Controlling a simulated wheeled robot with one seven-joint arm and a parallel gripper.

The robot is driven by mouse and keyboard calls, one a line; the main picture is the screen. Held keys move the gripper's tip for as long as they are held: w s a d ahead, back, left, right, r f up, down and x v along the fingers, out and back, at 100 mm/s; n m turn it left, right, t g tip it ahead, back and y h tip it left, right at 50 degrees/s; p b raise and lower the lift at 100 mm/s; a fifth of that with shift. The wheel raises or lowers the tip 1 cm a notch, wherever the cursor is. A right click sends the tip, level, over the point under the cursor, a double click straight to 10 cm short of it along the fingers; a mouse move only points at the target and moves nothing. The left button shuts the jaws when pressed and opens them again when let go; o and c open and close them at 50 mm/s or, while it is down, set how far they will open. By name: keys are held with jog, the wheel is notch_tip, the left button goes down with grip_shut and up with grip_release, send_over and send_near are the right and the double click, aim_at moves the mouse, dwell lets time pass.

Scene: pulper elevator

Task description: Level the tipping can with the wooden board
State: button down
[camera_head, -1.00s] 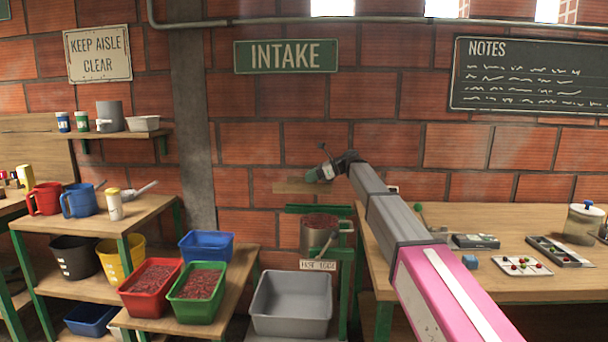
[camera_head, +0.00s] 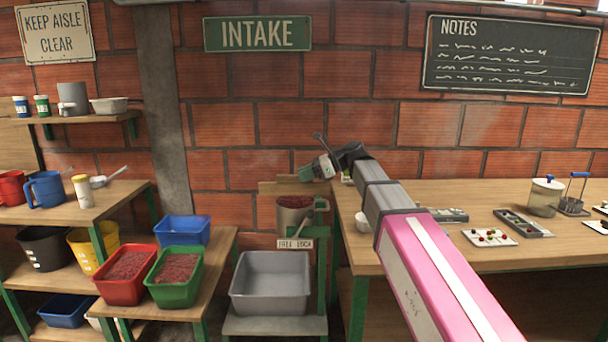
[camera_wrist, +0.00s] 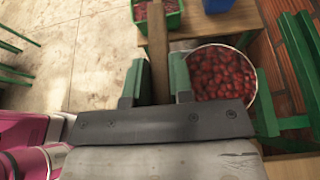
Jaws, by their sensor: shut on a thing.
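The metal can (camera_head: 294,218), full of red fruit, hangs in a green stand near the middle of the head view. In the wrist view the can (camera_wrist: 219,72) shows its round pale rim and red fruit, right of my fingers. My gripper (camera_wrist: 158,82) is shut on the narrow brown wooden board (camera_wrist: 158,45), which sticks out beyond the fingertips. In the head view my gripper (camera_head: 322,168) is just above and right of the can, and the board (camera_head: 268,187) shows at the can's rim height. I cannot tell whether board and can touch.
A grey bin (camera_head: 270,283) stands below the can. A lower table with red (camera_head: 124,288) and green (camera_head: 174,295) bins of fruit is at left. The workbench (camera_head: 450,200) with trays and a jar is close on the right. The brick wall is behind.

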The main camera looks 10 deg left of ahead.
aim_at(305, 190)
jog(key=shift+f, duration=0.25)
jog(key=shift+f, duration=2.6)
jog(key=shift+w+a, duration=1.05)
jog(key=shift+w, duration=3.25)
jog(key=shift+w+a, duration=1.05)
jog(key=shift+w, duration=3.2)
jog(key=shift+s+r, duration=0.1)
jog(key=shift+r, duration=2.75)
